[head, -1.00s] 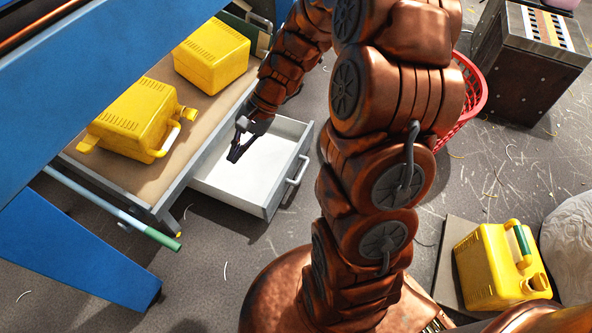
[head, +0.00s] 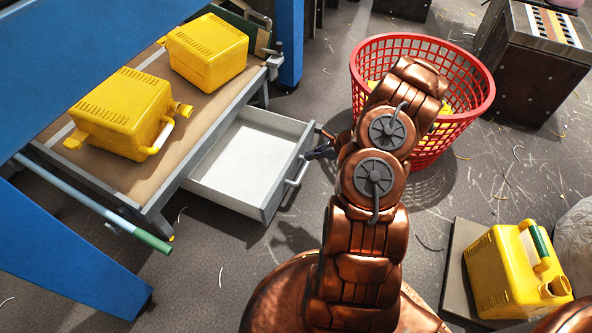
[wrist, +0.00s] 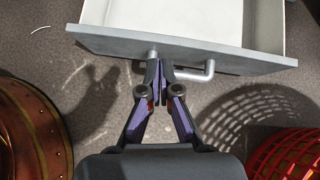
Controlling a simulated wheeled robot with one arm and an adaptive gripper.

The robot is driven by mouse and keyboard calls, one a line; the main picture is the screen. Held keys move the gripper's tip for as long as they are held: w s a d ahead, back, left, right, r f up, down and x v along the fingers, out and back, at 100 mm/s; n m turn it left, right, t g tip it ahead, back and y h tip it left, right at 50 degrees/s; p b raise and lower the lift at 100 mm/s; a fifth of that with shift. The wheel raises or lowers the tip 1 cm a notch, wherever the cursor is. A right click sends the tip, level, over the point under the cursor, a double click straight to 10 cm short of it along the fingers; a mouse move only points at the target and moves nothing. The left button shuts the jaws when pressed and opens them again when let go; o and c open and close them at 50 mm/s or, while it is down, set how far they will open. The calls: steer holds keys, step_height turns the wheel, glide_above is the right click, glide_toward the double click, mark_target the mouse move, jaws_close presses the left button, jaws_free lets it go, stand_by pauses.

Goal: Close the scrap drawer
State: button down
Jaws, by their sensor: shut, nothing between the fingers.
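The scrap drawer (head: 240,152) is a grey drawer with a white inside. It stands pulled out from under the bench shelf and looks empty. Its front panel carries a grey bar handle (head: 297,170), also seen in the wrist view (wrist: 197,74). My gripper (head: 312,155) is at the drawer's front, beside the handle. In the wrist view my gripper (wrist: 159,66) has its fingertips together, pointing at the front panel and overlapping the left part of the handle. I cannot tell whether the fingertips touch the panel or the handle. Nothing shows between the fingers.
Two yellow jerry cans (head: 122,112) (head: 207,52) are on the shelf (head: 187,148) above the drawer. A red basket (head: 432,148) stands right of my arm. Another yellow can (head: 507,270) sits on a mat at lower right. Bare floor lies in front of the drawer.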

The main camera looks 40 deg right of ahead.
steer(key=s+d+f+m, duration=0.2)
steer(key=s+d+f, duration=0.1)
steer(key=d+f, duration=0.15)
steer(key=h+b, duration=0.1)
steer(key=b, duration=0.4)
glide_toward(290, 168)
steer(key=f, duration=0.1)
steer(key=w+a+f, duration=0.1)
steer(key=f, duration=0.1)
steer(key=w+f, duration=0.1)
steer(key=f, duration=0.1)
steer(key=shift+w+a, duration=0.2)
steer(key=shift+w, duration=0.05)
steer(key=shift+w+a+r+b, duration=0.2)
steer(key=shift+w+a+b, duration=0.15)
steer(key=shift+w, duration=0.2)
steer(key=shift+w, duration=0.1)
